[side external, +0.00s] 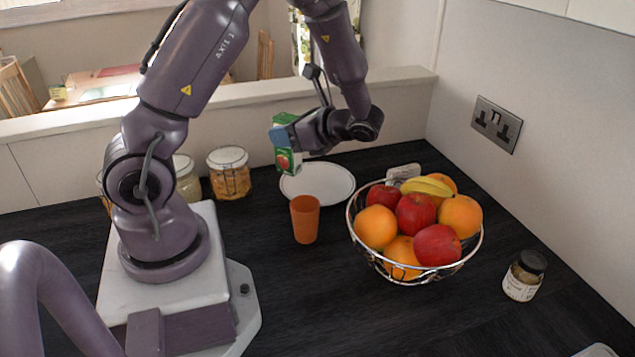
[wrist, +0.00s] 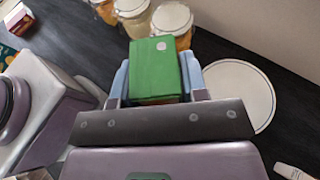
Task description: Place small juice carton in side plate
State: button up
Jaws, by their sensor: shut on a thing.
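The small juice carton (side external: 288,160), green and white with a red fruit picture, is held upright above the counter in the side view. Its green top (wrist: 154,68) shows between the blue fingers in the wrist view. My gripper (side external: 284,136) is shut on it. The side plate (side external: 331,194), white and round, lies flat on the dark counter. In the side view the carton appears over the plate's left edge; in the wrist view the plate (wrist: 243,92) is to the right of the carton. Nothing lies on the visible part of the plate.
An orange cup (side external: 305,219) stands in front of the plate. A wire fruit basket (side external: 417,274) is to its right. Lidded jars (side external: 229,174) stand at the left near the back ledge. A dark-lidded jar (side external: 524,275) is far right.

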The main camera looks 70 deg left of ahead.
jog(key=w+a+r+m+t+y, duration=0.3)
jog(key=w+a+r+m+t, duration=0.2)
jog(key=a+r+m+t, duration=0.35)
jog(key=shift+n+t, duration=0.25)
jog(key=shift+w+a+f, duration=0.1)
jog(key=shift+a+f, duration=0.15)
jog(key=shift+f, duration=3.4)
jog(key=shift+s+a+f, duration=0.1)
jog(key=shift+a+f, duration=0.2)
jog(key=shift+f, duration=3.4)
jog(key=shift+w+a+f, duration=0.1)
jog(key=shift+a+f, duration=0.15)
jog(key=shift+f, duration=3.4)
jog(key=shift+f, duration=0.1)
jog(key=o, duration=1)
jog(key=shift+o, duration=0.2)
